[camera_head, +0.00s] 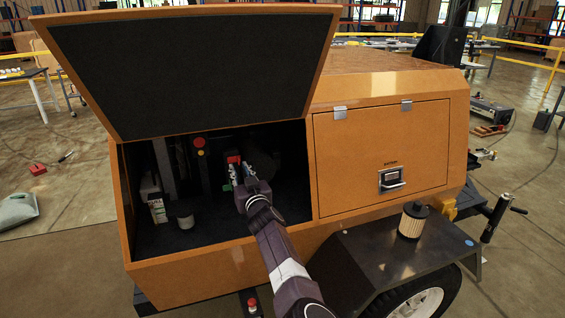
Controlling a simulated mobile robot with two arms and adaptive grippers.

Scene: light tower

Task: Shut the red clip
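A small red part (234,159), which looks like the red clip, is inside the open compartment of the orange light tower (215,255). A small green part (227,187) shows beside the gripper.
The raised lid (195,70) hangs above the compartment. A red knob (200,142), a jar (184,214) and a white labelled container (158,210) are left of my gripper. A closed door (385,150) is on the right. A filter (412,220) stands on the black fender (375,262).

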